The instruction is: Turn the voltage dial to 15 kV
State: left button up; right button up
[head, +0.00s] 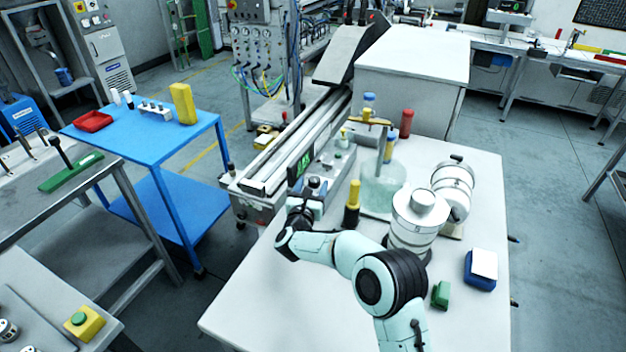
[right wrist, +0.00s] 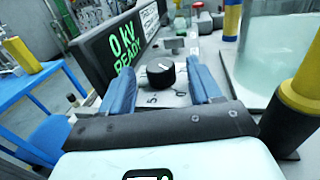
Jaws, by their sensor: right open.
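The voltage dial (right wrist: 160,72) is a black round knob with a white pointer line, on a light panel with printed scale numbers. In the right wrist view it sits between the two blue fingers of my right gripper (right wrist: 162,84), which are open with a gap on each side. The display (right wrist: 124,48) beside it reads 0 kV READY in green; in the head view the display (head: 300,165) is small. In the head view my right gripper (head: 314,186) is at the dial and largely hides it. My left gripper is not in view.
A yellow-and-black handled tool (head: 352,203) stands just right of my right gripper. A glass tank (head: 383,188) and white ribbed cylinders (head: 412,222) stand farther right. The white table (head: 260,300) is clear at its front left. A blue cart (head: 150,150) stands to the left.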

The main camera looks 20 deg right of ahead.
jog(key=shift+w+d, duration=0.35)
jog(key=shift+w, duration=0.2)
